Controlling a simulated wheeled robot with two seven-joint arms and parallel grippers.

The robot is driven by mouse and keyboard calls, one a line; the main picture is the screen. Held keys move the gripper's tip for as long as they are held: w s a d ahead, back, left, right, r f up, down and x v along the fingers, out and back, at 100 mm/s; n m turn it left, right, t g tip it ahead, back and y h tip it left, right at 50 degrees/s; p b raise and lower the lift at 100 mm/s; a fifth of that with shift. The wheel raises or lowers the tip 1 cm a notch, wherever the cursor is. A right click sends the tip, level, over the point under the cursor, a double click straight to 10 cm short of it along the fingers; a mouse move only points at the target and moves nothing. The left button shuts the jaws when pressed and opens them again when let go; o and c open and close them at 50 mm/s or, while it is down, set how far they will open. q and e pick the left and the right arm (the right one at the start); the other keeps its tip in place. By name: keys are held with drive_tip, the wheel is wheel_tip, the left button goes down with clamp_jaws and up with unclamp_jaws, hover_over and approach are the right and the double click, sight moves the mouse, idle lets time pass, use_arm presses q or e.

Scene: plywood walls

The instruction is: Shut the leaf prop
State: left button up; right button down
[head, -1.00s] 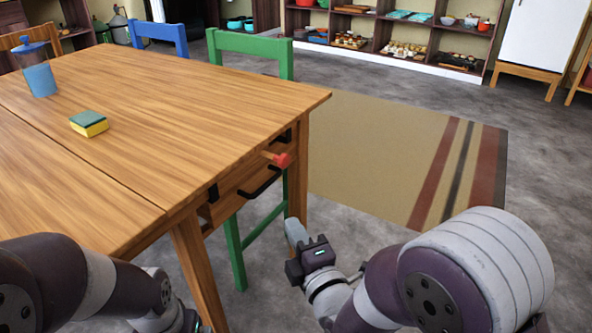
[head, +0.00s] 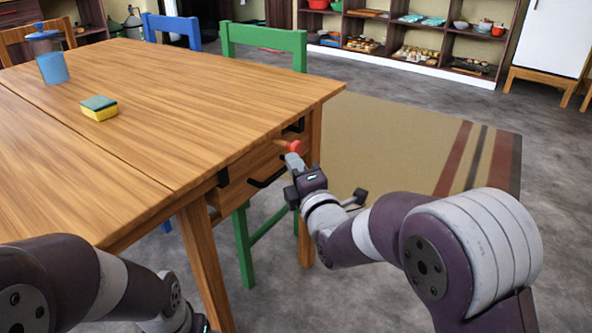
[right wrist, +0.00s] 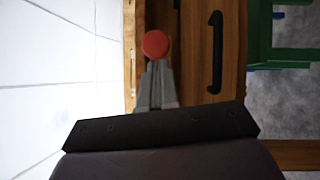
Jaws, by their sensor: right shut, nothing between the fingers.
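The leaf prop is a short wooden bar with a red knob (head: 295,146) on its end, sticking out from the table's side just under the top (head: 200,90). The red knob also shows in the right wrist view (right wrist: 156,44), straight ahead of the fingertips. My right gripper (head: 293,161) is shut and empty, its tips close to the knob; I cannot tell whether they touch it. Its closed fingers also show in the right wrist view (right wrist: 157,78). Only a sliver of my left gripper shows at the bottom edge of the head view; its fingers are hidden.
A drawer with a black handle (head: 268,178) lies below the prop. A green chair (head: 264,38) and a blue chair (head: 172,29) stand by the table. A sponge (head: 99,108) and a blue-lidded container (head: 49,58) are on top. A striped rug (head: 400,140) covers floor to the right.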

drive_tip(key=shift+w+d, duration=0.1)
drive_tip(key=shift+w, duration=0.05)
use_arm(q)
drive_tip(key=shift+w+d+r+p, duration=0.65)
drive_tip(key=shift+w+r+p, duration=0.1)
drive_tip(key=shift+w, duration=0.05)
use_arm(e)
drive_tip(key=w+d, duration=1.2)
drive_tip(key=w, duration=0.4)
drive_tip(key=shift+w+r, duration=0.15)
drive_tip(key=shift+w, duration=0.2)
drive_tip(key=shift+d, duration=0.1)
use_arm(q)
drive_tip(key=shift+f, duration=0.1)
